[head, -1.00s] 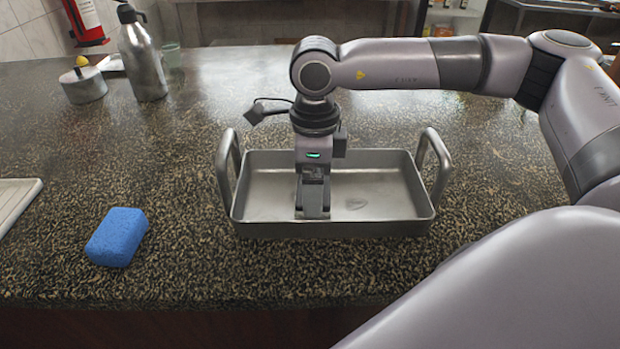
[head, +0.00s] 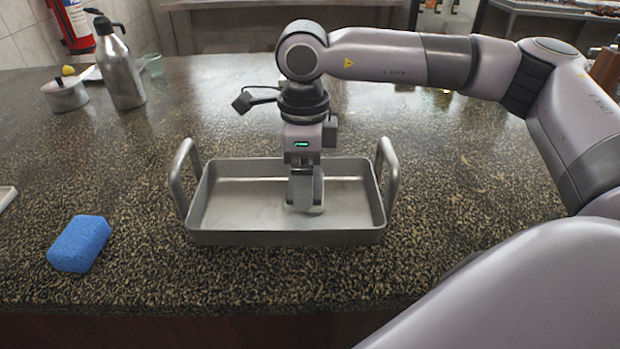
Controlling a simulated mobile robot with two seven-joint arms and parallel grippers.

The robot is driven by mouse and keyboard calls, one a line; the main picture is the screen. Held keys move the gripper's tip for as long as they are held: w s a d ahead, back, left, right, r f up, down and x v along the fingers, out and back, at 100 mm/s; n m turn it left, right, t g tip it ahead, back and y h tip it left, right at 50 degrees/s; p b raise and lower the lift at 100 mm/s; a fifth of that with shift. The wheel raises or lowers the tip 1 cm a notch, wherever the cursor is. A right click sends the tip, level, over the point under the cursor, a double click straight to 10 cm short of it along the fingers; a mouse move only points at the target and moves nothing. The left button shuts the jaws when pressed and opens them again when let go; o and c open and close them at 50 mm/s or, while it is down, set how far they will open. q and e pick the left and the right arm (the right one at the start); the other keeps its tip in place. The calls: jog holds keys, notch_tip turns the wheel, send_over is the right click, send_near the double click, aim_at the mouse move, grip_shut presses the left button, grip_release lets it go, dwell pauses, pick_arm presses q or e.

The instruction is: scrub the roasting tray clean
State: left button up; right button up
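The roasting tray (head: 225,238) is a grey metal pan with two upright loop handles, standing on the speckled counter. My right gripper (head: 305,207) points straight down inside it, with its fingertips at or near the tray floor, right of the middle. The fingers are seen closely overlapped, so I cannot tell whether they are open or hold anything. The part of the tray floor behind the fingers is hidden; the visible floor looks plain. A blue sponge (head: 79,244) lies on the counter left of the tray, apart from the gripper. My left gripper is out of view.
A pale board's edge (head: 5,197) shows at the far left. The counter right of the tray is clear.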

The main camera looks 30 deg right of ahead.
notch_tip(320, 180, up, 4)
jog(key=shift+r+p, duration=0.1)
jog(key=shift+p, duration=1)
jog(key=shift+r, duration=0.25)
jog(key=shift+f, duration=0.1)
